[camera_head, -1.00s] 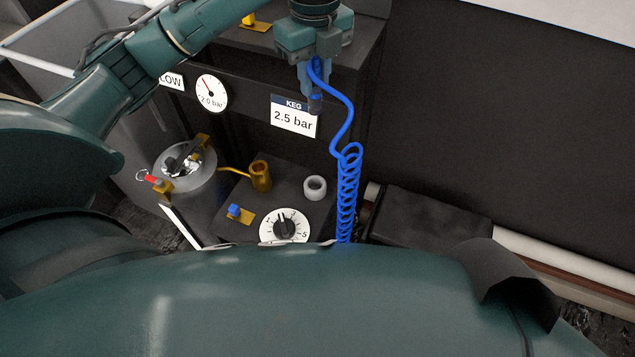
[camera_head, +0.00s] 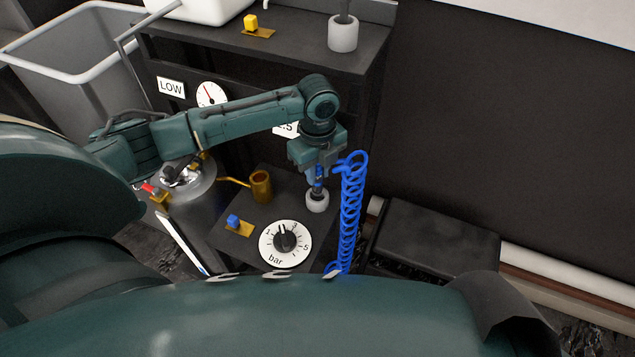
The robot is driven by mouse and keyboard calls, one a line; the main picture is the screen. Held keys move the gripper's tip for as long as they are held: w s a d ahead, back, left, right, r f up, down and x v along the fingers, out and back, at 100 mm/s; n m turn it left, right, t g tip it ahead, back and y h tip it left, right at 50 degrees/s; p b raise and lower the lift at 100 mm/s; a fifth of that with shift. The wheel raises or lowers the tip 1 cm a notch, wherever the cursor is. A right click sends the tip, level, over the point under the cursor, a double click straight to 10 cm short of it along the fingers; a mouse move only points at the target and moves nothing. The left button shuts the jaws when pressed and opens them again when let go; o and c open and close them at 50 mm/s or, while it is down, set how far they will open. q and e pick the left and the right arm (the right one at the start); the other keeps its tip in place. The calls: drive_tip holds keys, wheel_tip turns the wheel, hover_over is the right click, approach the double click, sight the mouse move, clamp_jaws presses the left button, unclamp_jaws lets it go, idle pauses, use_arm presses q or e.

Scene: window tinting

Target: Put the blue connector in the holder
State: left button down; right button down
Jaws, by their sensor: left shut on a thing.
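The blue connector (camera_head: 319,171) is at the end of a blue coiled hose (camera_head: 351,200). My left gripper (camera_head: 318,180) points down and is shut on it. The connector's upper part is partly hidden between the fingers. The holder is probably the light grey ring-shaped cup (camera_head: 317,204) on the dark lower shelf. The connector's lower end is right at the cup's mouth and looks upright. I cannot tell how far it is inside the cup. My right gripper is not in view.
A metal keg (camera_head: 190,201) stands to the left. A black box (camera_head: 440,243) lies to the right.

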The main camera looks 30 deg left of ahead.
sight(318, 182)
use_arm(q)
drive_tip(key=shift+f+b, duration=0.3)
drive_tip(key=shift+f, duration=1.75)
drive_tip(key=shift+f, duration=0.1)
drive_tip(key=c, duration=1.3)
unclamp_jaws()
drive_tip(key=shift+o, duration=0.2)
wheel_tip(318, 182, up, 12)
drive_tip(key=shift+r+p, duration=0.15)
drive_tip(key=shift+p, duration=0.75)
